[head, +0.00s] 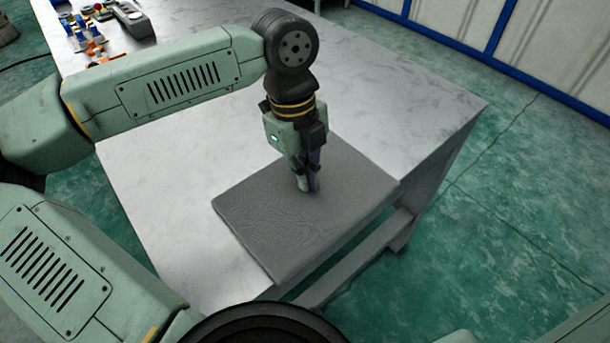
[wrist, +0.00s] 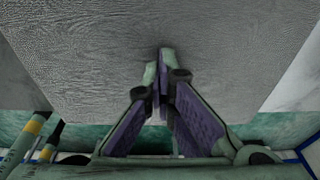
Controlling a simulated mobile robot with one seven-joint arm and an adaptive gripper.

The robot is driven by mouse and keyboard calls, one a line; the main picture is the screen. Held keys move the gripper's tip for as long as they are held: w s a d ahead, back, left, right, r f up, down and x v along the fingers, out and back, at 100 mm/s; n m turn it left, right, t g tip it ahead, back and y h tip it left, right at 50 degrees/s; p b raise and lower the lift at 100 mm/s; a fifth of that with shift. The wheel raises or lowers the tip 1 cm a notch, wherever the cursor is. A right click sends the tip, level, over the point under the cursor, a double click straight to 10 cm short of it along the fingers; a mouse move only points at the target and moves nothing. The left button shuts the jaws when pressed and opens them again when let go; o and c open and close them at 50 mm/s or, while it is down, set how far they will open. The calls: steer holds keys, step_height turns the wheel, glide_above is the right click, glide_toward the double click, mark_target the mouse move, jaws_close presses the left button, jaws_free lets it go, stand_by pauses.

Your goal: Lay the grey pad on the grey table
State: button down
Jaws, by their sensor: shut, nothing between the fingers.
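The grey pad (head: 260,225) is a flat textured rectangle lying on the grey table (head: 420,105), near the table's front edge. In the wrist view the pad (wrist: 90,60) fills most of the upper picture. My gripper (head: 310,190) points down over the middle of the pad in the head view. Its fingertips (wrist: 162,75) are closed together with nothing between them. They are at or just above the pad's surface; I cannot tell whether they touch it. The part of the pad behind the fingers is hidden.
Several small coloured parts (head: 90,40) and a grey device (head: 132,20) are at the table's far left end. The marbled table top is bare around the pad. Green floor (head: 510,220) lies beyond the table, with a blue-framed wall at the back right.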

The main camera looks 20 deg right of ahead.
mark_target(294, 177)
steer(key=shift+a+f, duration=0.15)
steer(key=shift+f, duration=0.15)
steer(key=w, duration=0.1)
steer(key=w+a+b, duration=0.1)
steer(key=w, duration=0.1)
steer(key=shift+r, duration=0.1)
